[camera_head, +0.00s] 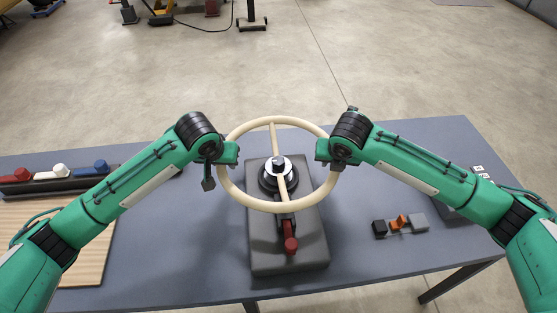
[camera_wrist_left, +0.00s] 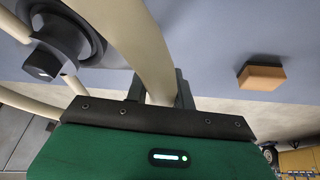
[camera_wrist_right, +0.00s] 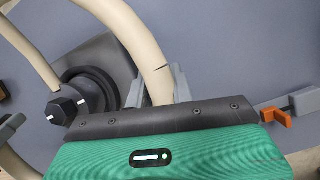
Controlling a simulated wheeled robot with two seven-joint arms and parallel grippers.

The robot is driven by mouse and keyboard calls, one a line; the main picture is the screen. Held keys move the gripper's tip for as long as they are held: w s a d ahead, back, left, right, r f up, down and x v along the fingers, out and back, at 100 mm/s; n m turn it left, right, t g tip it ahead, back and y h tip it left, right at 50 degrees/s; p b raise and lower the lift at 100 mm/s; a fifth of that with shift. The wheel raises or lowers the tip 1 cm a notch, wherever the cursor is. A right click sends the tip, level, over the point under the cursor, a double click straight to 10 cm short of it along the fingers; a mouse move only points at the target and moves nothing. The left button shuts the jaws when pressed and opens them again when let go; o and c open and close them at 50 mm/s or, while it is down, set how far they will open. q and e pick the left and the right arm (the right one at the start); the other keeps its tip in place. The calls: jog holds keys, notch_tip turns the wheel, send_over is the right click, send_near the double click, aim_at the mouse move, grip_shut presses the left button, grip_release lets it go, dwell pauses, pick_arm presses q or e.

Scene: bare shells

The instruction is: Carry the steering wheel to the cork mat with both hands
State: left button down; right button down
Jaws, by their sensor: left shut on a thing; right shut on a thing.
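The cream steering wheel (camera_head: 304,123) is a ring with one bar across it, held over a dark grey stand (camera_head: 290,262). The bar crosses the stand's round black hub (camera_head: 279,172); I cannot tell whether the wheel rests on it. My left gripper (camera_head: 232,153) is shut on the left rim, also seen in the left wrist view (camera_wrist_left: 150,55). My right gripper (camera_head: 322,153) is shut on the right rim, also seen in the right wrist view (camera_wrist_right: 148,50). A light tan board (camera_head: 92,262) lies at the left, partly behind my left arm; its surface looks wood-grained. I cannot tell if it is the cork mat.
A red-handled lever (camera_head: 290,243) sticks out at the stand's front. A dark tray (camera_head: 25,189) with red, white and blue pieces stands at the back left.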

pick_arm(q)
jog(key=shift+r, duration=0.15)
pick_arm(e)
jog(key=shift+w+d+r, duration=0.1)
jog(key=shift+r, duration=0.1)
